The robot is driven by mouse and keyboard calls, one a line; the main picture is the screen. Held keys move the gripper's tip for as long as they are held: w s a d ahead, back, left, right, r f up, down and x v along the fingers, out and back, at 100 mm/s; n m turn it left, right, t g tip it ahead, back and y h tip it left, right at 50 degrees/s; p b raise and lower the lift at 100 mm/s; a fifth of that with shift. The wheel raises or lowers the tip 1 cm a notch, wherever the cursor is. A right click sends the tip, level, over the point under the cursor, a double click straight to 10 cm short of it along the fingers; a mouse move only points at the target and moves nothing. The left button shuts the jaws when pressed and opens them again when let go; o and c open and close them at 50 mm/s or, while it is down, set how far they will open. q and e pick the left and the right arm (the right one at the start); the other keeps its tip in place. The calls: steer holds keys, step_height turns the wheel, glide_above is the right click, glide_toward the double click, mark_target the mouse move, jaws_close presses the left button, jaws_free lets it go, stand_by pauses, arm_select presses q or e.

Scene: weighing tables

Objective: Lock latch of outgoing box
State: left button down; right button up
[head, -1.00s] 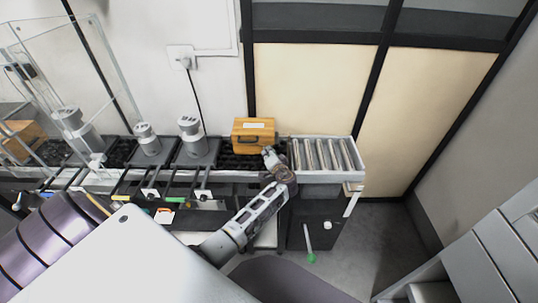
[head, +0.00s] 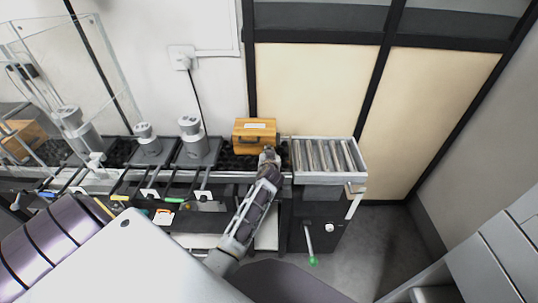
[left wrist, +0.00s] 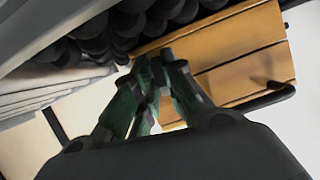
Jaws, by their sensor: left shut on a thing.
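The outgoing box (head: 250,138) is a small orange-brown wooden case with a pale label on top and a dark handle on its front. It sits shut on the dark roller line. My left gripper (head: 268,156) is at the front right part of the box. In the left wrist view, the gripper's fingertips (left wrist: 160,62) are close together against the box (left wrist: 225,55), shut on a small dark part that looks like the latch. The fingers mostly hide that part, so its position cannot be told. The box handle (left wrist: 268,95) is to the right of the fingers. My right gripper is not in view.
A grey tray with metal rollers (head: 325,157) is right of the box. Scales with grey weights (head: 190,125) stand to the left. A green-tipped lever (head: 312,260) hangs below the rollers. A cream-panelled wall is behind.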

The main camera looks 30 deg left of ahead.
arm_select(q)
steer(key=shift+a+n+h, duration=0.1)
steer(key=shift+n+h, duration=0.3)
steer(key=shift+n, duration=0.1)
steer(key=c, duration=1.8)
jaws_free()
steer(key=shift+o, duration=0.2)
steer(key=shift+r, duration=5.05)
steer(key=shift+s+f, duration=0.1)
